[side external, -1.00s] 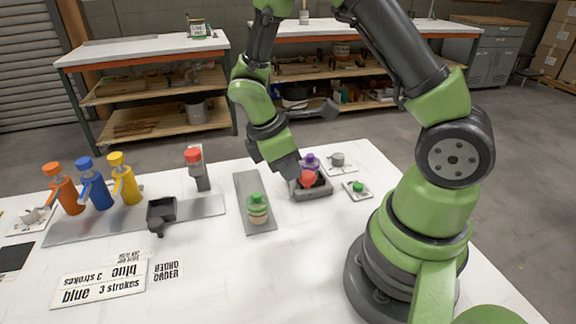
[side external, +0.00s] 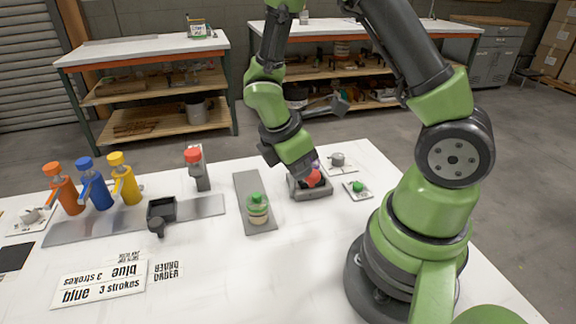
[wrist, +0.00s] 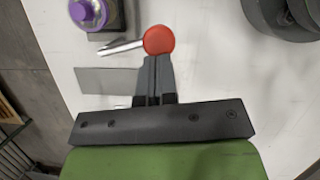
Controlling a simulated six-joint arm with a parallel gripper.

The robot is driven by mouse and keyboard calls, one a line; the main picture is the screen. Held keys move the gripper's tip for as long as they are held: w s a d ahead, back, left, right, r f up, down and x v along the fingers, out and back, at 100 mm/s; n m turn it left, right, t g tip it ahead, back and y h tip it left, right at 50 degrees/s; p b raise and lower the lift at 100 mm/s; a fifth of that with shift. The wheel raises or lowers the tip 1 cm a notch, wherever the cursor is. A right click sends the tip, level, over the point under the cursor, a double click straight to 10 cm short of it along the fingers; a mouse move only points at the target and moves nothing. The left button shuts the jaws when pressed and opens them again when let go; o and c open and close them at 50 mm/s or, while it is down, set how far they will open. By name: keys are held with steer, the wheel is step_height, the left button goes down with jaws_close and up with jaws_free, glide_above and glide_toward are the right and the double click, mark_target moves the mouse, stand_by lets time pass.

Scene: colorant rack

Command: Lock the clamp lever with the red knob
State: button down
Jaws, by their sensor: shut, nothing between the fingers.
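The red knob (wrist: 158,40) is a ball on the end of a silver lever rod (wrist: 120,47), which runs to the left in the wrist view. My gripper (wrist: 154,62) is shut and empty, with its fingertips right at the knob's lower edge; I cannot tell if they touch.
A green-capped jar (side external: 257,208) stands on a grey plate (side external: 246,186) to the left. A green button (side external: 358,187) lies right of the clamp. A red-topped post (side external: 194,157), a black cup (side external: 161,210) and orange, blue and yellow bottles (side external: 125,183) stand further left.

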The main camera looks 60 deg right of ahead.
steer(key=shift+s+d, duration=0.85)
steer(key=s+d, duration=0.1)
steer(key=d, duration=0.5)
steer(key=shift+d, duration=0.15)
stand_by(0.3)
steer(key=s+a+r, duration=0.3)
steer(key=a+r, duration=0.3)
steer(key=r, duration=0.3)
steer(key=shift+s+a+r, duration=0.15)
steer(key=shift+s+a, duration=0.2)
